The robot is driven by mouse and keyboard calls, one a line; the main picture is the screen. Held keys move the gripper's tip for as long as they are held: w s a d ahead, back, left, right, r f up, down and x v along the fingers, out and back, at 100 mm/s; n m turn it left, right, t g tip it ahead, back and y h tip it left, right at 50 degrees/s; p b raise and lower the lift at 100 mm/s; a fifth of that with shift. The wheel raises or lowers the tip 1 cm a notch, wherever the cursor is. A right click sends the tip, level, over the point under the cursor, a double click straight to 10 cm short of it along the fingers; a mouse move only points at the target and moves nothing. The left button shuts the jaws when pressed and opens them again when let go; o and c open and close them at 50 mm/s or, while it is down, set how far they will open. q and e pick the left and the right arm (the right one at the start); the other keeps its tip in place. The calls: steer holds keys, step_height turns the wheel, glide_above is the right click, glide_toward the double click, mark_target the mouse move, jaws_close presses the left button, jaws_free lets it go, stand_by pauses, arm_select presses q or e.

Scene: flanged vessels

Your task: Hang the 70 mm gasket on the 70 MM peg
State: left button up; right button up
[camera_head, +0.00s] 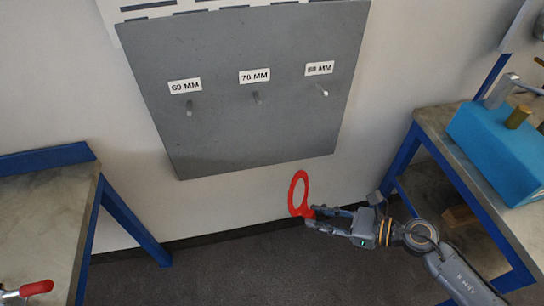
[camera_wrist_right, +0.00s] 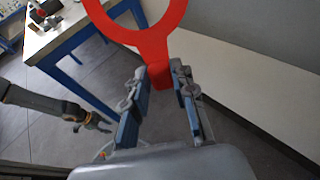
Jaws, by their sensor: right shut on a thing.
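The red ring gasket (camera_head: 292,195) has a tab at its lower edge; its size marking cannot be read. My right gripper (camera_head: 312,217) is shut on this tab. The right wrist view shows the gasket (camera_wrist_right: 152,42) standing out beyond the fingertips (camera_wrist_right: 162,78). The grey board has the 70 MM peg (camera_head: 258,98) under its label (camera_head: 255,76), in the middle of three pegs. The gasket is below the board, apart from the peg. My left gripper (camera_wrist_right: 90,120) shows small in the right wrist view; its finger opening is unclear.
The 60 MM peg (camera_head: 190,109) is left and the 80 MM peg (camera_head: 323,91) right on the grey board (camera_head: 230,140). A bench (camera_head: 60,205) stands left with a red-handled tool (camera_head: 37,287). A right bench (camera_head: 437,118) carries a blue block (camera_head: 495,150). The floor between is clear.

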mark_target(306, 207)
steer(key=a+m+t, duration=0.1)
steer(key=t, duration=0.1)
steer(key=w+a+m+t+h, duration=0.1)
steer(key=m+t, duration=0.1)
steer(key=t, duration=0.1)
steer(key=w+a+m+t, duration=0.1)
steer(key=m+t, duration=0.1)
steer(key=shift+w+a+r+h, duration=0.2)
steer(key=shift+r+h, duration=0.1)
steer(key=shift+r, duration=0.1)
steer(key=shift+w+a+r+m+t+h, duration=0.1)
steer(key=shift+w+a+m+t+h, duration=0.15)
steer(key=shift+m+t+h, duration=0.25)
steer(key=shift+w+a+r+m+t+h, duration=0.1)
steer(key=shift+w+a+m+t+h, duration=0.15)
steer(key=shift+t, duration=0.45)
arm_select(q)
steer(key=shift+s+d+f, duration=0.1)
steer(key=shift+s+d, duration=0.1)
steer(key=shift+s, duration=0.45)
arm_select(e)
steer(key=shift+w+a+m+t, duration=0.1)
steer(key=shift+w+m+t, duration=0.05)
steer(key=shift+m+t, duration=0.2)
steer(key=shift+w+a+h, duration=0.1)
steer(key=shift+a+h, duration=0.05)
steer(key=shift+h, duration=0.2)
